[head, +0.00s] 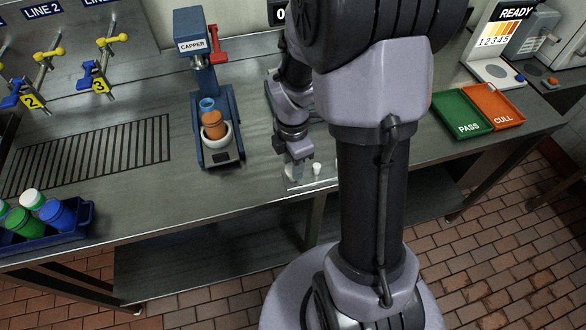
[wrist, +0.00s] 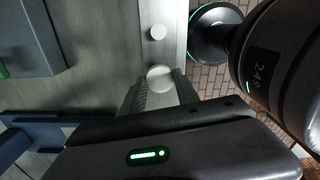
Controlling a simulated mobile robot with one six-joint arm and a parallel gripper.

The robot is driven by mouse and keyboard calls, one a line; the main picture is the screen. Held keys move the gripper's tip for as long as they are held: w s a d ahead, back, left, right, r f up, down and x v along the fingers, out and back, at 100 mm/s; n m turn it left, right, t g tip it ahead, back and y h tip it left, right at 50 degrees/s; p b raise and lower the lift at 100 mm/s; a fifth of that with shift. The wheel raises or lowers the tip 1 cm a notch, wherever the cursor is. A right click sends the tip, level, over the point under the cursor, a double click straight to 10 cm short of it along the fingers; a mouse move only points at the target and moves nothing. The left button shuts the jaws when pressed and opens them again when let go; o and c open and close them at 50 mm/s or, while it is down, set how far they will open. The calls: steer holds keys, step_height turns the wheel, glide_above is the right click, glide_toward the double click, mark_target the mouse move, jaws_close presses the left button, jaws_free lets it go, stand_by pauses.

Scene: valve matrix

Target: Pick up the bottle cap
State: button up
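Two white bottle caps show in the wrist view, on or over a pale strip. One cap (wrist: 160,78) sits between the fingertips of my gripper (wrist: 160,86). The other cap (wrist: 157,32) lies apart, farther up the strip. In the head view my gripper (head: 298,174) is low over the strip at the bench's front edge, with a small white cap (head: 317,168) just to its right. The fingers flank the nearer cap closely, but whether they press on it is unclear. My arm hides part of the strip in the head view.
The blue capper (head: 190,45) holds an orange bottle (head: 212,127) left of my gripper. A blue crate (head: 84,222) with several bottles stands at left. Green PASS (head: 460,112) and orange CULL (head: 492,101) trays lie at right. Bare bench (head: 150,195) lies between crate and gripper.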

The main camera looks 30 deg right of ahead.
jaws_close()
steer(key=shift+r, duration=0.1)
